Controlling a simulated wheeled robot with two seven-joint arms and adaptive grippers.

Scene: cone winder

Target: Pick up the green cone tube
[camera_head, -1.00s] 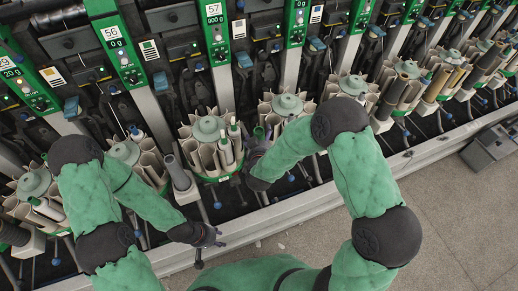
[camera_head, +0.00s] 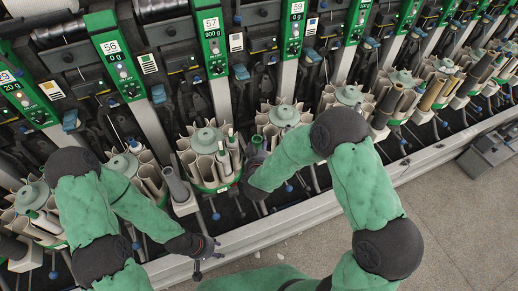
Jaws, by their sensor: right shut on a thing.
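The green cone tube (camera_head: 257,139) shows its green rim at the tip of my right gripper (camera_head: 256,150), beside a round magazine (camera_head: 205,142) of tubes. My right gripper is shut on the tube; its arm comes down from the right, and the hand hides most of the tube's lower part. I cannot tell whether the tube is clear of its holder. My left gripper (camera_head: 206,254) is low in front of the machine's front rail, empty, with its fingers apart.
Several round magazines with pale tubes line the winder. A grey tube (camera_head: 174,183) stands on a white block left of the nearest magazine. The front rail (camera_head: 310,212) runs diagonally; floor is clear at the lower right. A dark box (camera_head: 490,150) stands at the right.

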